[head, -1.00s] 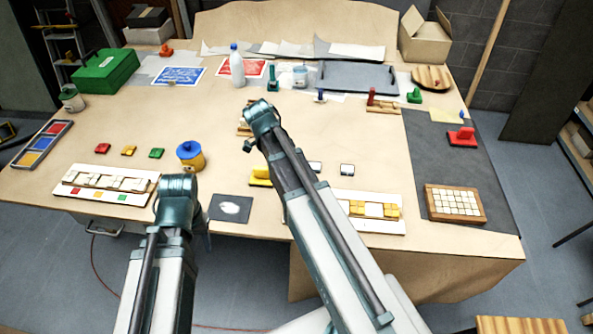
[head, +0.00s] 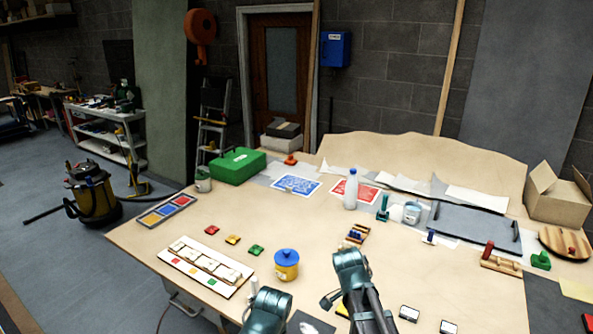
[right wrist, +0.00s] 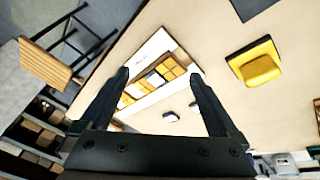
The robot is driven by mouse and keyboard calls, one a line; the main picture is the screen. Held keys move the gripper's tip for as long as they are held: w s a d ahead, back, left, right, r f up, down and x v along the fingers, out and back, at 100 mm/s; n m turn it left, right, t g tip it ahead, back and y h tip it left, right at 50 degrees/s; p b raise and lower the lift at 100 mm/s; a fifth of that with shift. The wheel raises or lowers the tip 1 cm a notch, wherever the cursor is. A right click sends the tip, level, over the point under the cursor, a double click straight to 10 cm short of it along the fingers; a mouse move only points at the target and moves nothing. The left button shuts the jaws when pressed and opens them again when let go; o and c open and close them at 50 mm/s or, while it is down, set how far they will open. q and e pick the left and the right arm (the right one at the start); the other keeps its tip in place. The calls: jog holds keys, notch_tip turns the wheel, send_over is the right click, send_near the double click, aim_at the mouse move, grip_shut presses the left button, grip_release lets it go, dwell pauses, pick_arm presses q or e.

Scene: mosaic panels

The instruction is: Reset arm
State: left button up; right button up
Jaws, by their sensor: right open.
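My right arm reaches in at the bottom centre of the head view, its gripper (head: 328,300) small above the table. In the right wrist view the right gripper (right wrist: 160,76) has its two fingers wide apart with nothing held. Beyond them lies a white panel with yellow and white tiles (right wrist: 150,86). A yellow block with a raised handle (right wrist: 258,66) is right of the fingers. My left arm's wrist (head: 268,310) shows at the bottom edge of the head view; its fingers cannot be made out. A white panel with coloured squares (head: 205,266) lies to its left.
A blue-lidded yellow pot (head: 286,266) stands near the left arm. Red, yellow and green pieces lie behind the left panel. A white bottle (head: 351,190), green case (head: 237,166) and grey tray (head: 470,228) stand farther back. The table's left middle has bare room.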

jog(key=s+a+f+n+y+b, duration=0.1)
jog(key=s+a+n, duration=0.3)
jog(key=n, duration=0.6)
jog(key=s+a+f+n+t+y+b, duration=0.1)
jog(key=s+a+f+n+b, duration=0.1)
jog(key=s+a+n, duration=0.3)
jog(key=a+f+n, duration=0.1)
jog(key=a+n, duration=0.3)
jog(key=n, duration=0.1)
jog(key=shift+a+f, duration=0.15)
jog(key=shift+f, duration=0.15)
